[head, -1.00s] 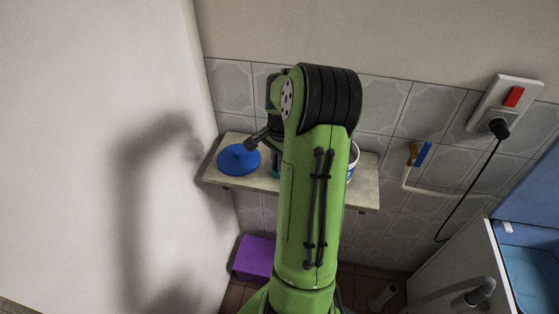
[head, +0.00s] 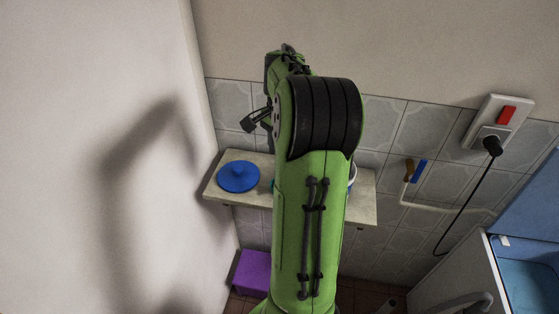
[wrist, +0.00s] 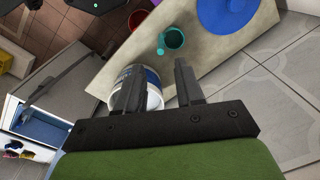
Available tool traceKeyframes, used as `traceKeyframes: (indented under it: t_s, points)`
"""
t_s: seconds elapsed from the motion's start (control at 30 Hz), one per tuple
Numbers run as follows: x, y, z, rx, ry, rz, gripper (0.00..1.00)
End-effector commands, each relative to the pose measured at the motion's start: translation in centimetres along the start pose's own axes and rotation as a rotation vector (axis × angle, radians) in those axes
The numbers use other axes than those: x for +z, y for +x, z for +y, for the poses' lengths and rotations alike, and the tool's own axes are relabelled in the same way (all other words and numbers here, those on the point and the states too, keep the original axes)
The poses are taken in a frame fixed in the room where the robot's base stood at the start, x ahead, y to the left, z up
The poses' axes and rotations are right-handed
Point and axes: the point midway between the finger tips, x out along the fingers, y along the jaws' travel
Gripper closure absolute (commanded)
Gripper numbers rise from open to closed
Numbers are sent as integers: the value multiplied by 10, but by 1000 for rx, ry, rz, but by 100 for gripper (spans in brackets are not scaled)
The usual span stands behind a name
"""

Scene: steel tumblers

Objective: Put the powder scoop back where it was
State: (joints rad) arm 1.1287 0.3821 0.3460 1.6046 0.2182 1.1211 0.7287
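A teal cup-shaped thing (wrist: 172,38), which looks like the powder scoop, rests on the shelf in the wrist view. A small lighter teal round piece (wrist: 160,50) touches or adjoins it. A white and blue tub (wrist: 152,88) stands near it, partly hidden behind my fingers; its contents are not visible. In the head view only the tub's edge (head: 352,174) shows beside my arm. My gripper (wrist: 158,66) is open, with nothing between its fingers, above the shelf. It shows as a dark shape (head: 252,119) above the shelf in the head view.
A round blue lid (head: 238,177) lies at the shelf's left end; the shelf (head: 360,209) is narrow, against the tiled wall. A plain wall is close on the left. A purple box (head: 253,270) is below. A socket with a plug (head: 492,146) and a pipe are on the right.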

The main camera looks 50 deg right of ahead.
Motion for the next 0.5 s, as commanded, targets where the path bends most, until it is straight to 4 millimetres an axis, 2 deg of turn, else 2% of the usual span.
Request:
traceKeyframes:
  t_s: [0.2, 0.27, 0.37, 0.43, 0.5]
  points:
    - [2, -6, 0, 1, -6, 0, 63]
    - [12, -11, -3, -2, -49, 14, 63]
    - [58, -32, -8, -14, -246, 69, 63]
    - [107, -51, -4, -34, -458, 124, 63]
    - [156, -66, 10, -66, -687, 176, 63]
